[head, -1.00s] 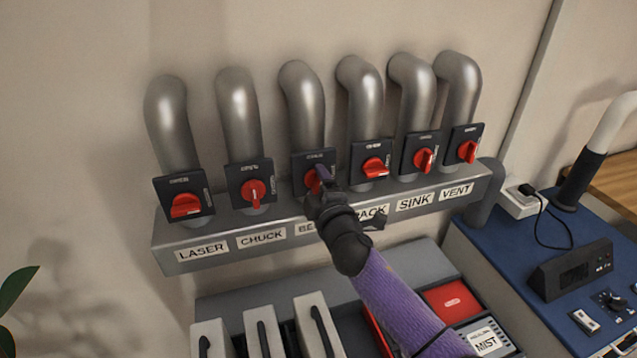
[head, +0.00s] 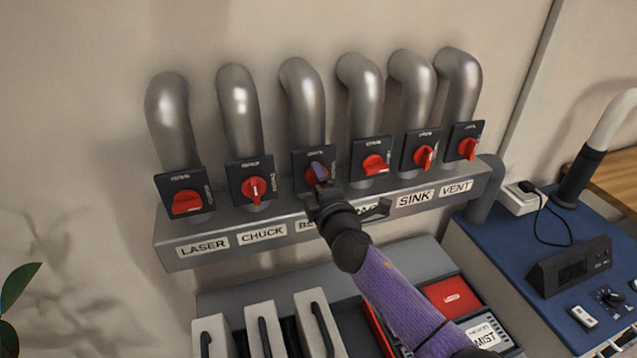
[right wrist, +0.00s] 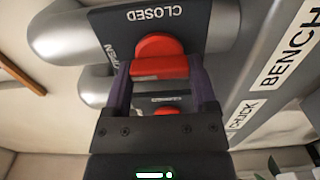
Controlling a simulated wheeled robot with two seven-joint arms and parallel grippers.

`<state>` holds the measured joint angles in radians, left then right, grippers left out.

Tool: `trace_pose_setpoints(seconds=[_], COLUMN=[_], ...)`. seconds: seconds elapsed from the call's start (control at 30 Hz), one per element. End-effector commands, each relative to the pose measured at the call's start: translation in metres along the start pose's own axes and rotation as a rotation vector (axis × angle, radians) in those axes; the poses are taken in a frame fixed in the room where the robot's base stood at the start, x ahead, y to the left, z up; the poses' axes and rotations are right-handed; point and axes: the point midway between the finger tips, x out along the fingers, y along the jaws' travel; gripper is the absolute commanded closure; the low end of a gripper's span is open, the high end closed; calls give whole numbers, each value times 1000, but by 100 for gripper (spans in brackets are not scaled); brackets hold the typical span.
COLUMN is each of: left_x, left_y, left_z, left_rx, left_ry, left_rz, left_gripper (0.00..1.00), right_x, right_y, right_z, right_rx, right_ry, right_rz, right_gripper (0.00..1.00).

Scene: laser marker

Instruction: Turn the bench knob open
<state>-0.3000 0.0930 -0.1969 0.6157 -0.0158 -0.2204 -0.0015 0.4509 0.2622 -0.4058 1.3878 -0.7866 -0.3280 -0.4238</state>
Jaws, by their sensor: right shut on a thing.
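The bench knob (head: 310,179) is the third red knob from the left, on a dark square plate in front of a grey pipe. In the right wrist view the red knob (right wrist: 158,66) sits between the two purple fingers of my right gripper (right wrist: 160,72), which is shut on it. The plate (right wrist: 130,35) reads CLOSED, with OPEN along its side. In the head view my right gripper (head: 319,174) partly covers the knob and the BENCH label below. The knob's exact angle is hard to tell there. My left gripper is not in view.
Similar red knobs flank it: the chuck knob (head: 256,188) at left and the rack knob (head: 374,164) at right. The grey labelled rail (head: 200,232) runs beneath.

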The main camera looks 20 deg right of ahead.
Motion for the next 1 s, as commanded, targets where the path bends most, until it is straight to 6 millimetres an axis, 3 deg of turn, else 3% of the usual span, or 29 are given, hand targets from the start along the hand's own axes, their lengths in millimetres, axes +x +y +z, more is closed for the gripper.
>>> trace_pose_setpoints(seconds=[0.07, 0.1, 0.23, 0.53, 0.83, 1.0], left_x=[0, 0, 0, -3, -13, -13], left_y=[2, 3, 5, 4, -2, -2], left_z=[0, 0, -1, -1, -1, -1], left_rx=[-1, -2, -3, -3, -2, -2], left_ry=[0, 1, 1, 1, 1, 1], left_rz=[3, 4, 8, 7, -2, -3], left_gripper=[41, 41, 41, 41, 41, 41], right_x=[0, 0, 0, -8, -75, -97], right_y=[-1, -1, -1, 0, 0, -1], right_z=[0, 0, 0, 0, 0, 0], right_rx=[-3, -3, -2, -1, 0, -1], right_ry=[0, 0, 0, 1, 1, 1], right_rz=[-2, -2, -2, -2, -4, -2], right_gripper=[85, 24, 0, 0, 0, 0])
